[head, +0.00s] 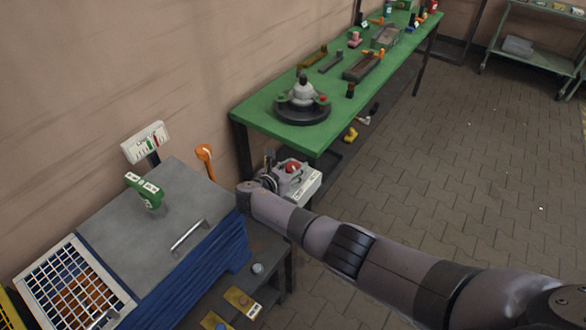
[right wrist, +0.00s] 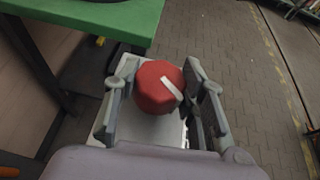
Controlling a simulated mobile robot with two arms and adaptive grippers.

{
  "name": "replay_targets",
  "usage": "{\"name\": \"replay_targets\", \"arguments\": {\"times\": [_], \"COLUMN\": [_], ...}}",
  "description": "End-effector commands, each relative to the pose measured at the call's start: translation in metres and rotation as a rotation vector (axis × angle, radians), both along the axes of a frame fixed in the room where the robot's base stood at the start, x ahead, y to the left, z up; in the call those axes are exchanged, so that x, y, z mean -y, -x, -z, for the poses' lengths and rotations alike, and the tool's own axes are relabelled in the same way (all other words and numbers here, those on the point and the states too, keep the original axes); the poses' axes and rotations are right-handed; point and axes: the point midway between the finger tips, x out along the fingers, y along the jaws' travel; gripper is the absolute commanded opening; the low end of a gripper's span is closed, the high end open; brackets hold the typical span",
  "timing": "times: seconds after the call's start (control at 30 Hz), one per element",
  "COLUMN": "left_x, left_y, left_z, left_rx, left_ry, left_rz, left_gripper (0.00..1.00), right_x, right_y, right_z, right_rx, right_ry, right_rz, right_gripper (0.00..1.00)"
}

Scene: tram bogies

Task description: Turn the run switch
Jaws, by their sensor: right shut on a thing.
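The run switch is a red knob (right wrist: 158,87) with a white pointer line, on a light grey box (right wrist: 150,131). In the right wrist view the line slants from the knob's middle toward its lower right edge. In the head view the red knob (head: 291,168) shows on the pale box (head: 309,184) just beyond the end of my right arm. My right gripper (right wrist: 160,88) has a finger on each side of the knob and is shut on it. Its fingers are hard to make out in the head view. My left gripper is not in view.
A green workbench (head: 260,120) with several parts on it stands just beyond the box. A grey-topped blue cabinet (head: 180,225) with a handle and a white grid panel (head: 72,287) is at left. An orange lever (head: 205,155) stands behind it.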

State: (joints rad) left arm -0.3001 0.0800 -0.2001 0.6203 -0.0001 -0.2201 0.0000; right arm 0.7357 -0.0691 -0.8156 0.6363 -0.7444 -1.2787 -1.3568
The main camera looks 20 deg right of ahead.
Motion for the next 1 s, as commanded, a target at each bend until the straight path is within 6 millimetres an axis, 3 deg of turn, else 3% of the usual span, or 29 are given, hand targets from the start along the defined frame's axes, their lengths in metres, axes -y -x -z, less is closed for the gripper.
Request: {"name": "replay_targets", "arguments": {"times": [0.07,0.1,0.4,0.77,1.0], "left_x": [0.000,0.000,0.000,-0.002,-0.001], "left_y": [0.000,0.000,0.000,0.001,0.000], "left_z": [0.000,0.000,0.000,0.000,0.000], "left_rx": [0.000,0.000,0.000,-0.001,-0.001], "left_ry": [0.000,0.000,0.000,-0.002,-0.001], "left_rz": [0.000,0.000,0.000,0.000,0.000], "left_gripper": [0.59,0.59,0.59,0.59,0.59], "right_x": [0.001,0.001,0.000,-0.002,-0.018], "right_y": [-0.001,-0.001,-0.001,0.001,0.016], "right_z": [-0.001,-0.001,-0.001,-0.001,-0.010], "right_rx": [0.003,0.003,0.002,0.002,0.003], "right_ry": [0.000,0.000,-0.001,0.000,-0.003], "right_rz": [0.001,0.001,0.000,-0.001,-0.003], "right_gripper": [0.10,0.38,0.58,0.59,0.59]}}
